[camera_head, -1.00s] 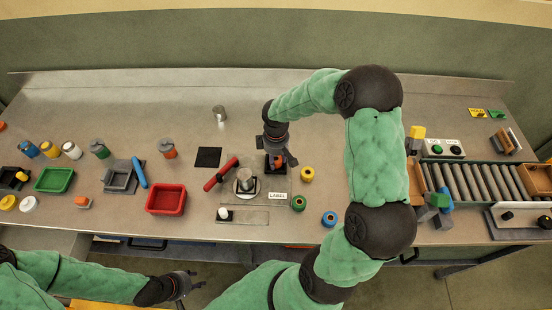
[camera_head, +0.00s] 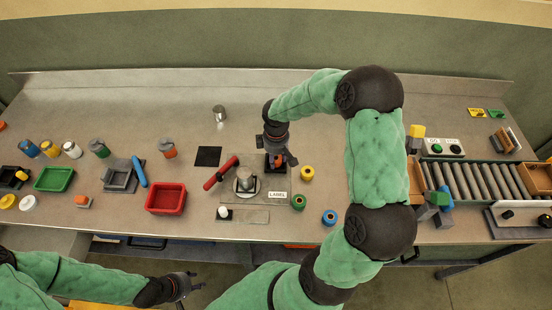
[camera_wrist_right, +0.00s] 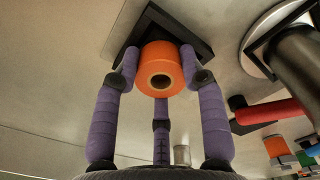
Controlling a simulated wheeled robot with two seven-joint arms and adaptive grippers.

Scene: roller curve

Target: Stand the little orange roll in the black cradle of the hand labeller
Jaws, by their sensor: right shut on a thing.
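The small orange roll (camera_wrist_right: 160,58) is held between the purple fingers of my right gripper (camera_wrist_right: 160,72), with its round hole facing the wrist camera. The square black cradle (camera_wrist_right: 188,38) lies directly behind the roll in the right wrist view. I cannot tell whether the roll touches its floor. In the head view my right gripper (camera_head: 277,158) is over the cradle (camera_head: 269,168), beside the hand labeller's round metal part (camera_head: 245,180) and red handle (camera_head: 221,173). My left gripper (camera_head: 183,284) is in front of the bench, away from the labeller; its fingers are too small to read.
A metal cylinder (camera_head: 219,113) stands behind. The back of the bench is mostly clear.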

